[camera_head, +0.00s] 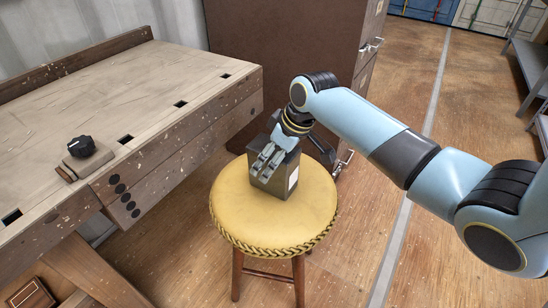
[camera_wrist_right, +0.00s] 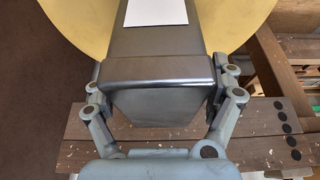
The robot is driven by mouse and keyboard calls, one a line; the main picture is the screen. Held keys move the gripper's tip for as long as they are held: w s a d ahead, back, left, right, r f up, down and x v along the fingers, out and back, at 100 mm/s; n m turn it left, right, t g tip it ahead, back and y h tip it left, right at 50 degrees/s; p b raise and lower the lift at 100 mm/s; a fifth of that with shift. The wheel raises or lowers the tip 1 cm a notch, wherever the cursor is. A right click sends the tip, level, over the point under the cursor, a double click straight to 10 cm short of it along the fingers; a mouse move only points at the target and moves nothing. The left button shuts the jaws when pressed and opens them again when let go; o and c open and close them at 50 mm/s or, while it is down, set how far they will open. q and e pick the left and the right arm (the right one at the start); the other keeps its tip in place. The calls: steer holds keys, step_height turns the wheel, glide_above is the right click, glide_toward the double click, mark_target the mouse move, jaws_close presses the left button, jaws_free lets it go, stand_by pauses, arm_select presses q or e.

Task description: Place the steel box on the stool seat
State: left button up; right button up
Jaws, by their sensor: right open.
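The dark grey steel box (camera_head: 279,187) stands upright on the round yellow stool seat (camera_head: 235,205), with a white label on one side. In the right wrist view, the box (camera_wrist_right: 158,72) fills the middle, with the yellow seat (camera_wrist_right: 85,25) behind it. My right gripper (camera_head: 266,162) is at the box, coming from above. In the right wrist view its open fingers (camera_wrist_right: 160,88) stand on either side of the box. Whether a fingertip still touches the box is hard to tell. My left gripper is not in view.
A wooden workbench (camera_head: 150,90) stands at the left, with a small block with a black knob (camera_head: 82,147) on it. A brown cabinet (camera_head: 285,40) stands behind the stool. Metal shelves (camera_head: 530,65) are at the far right. The wooden floor right of the stool is clear.

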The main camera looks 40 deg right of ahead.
steer(key=p+v, duration=0.3)
steer(key=v, duration=0.9)
steer(key=shift+d+f, duration=0.1)
steer(key=s+a+r+m+h, duration=0.1)
steer(key=s+a+m, duration=0.15)
steer(key=s, duration=0.85)
steer(key=s+a+r+m+h, duration=0.1)
steer(key=s+a+r, duration=0.15)
steer(key=s, duration=0.85)
step_height(320, 180, down, 16)
steer(key=d+g, duration=0.1)
steer(key=g, duration=0.1)
steer(key=s+d+f, duration=0.1)
steer(key=s+f, duration=0.4)
steer(key=f, duration=0.5)
steer(key=s+d+f, duration=0.1)
steer(key=s+f, duration=0.5)
steer(key=f, duration=0.5)
steer(key=shift+s+m+g, duration=0.2)
steer(key=shift+m+g, duration=0.1)
steer(key=shift+m, duration=0.05)
steer(key=shift+g, duration=0.3)
steer(key=s+f, duration=0.1)
steer(key=s, duration=0.2)
steer(key=s+f, duration=0.2)
steer(key=s, duration=0.1)
steer(key=s+f, duration=0.2)
steer(key=s, duration=0.2)
steer(key=shift+d+f, duration=0.2)
steer(key=shift+f, duration=0.05)
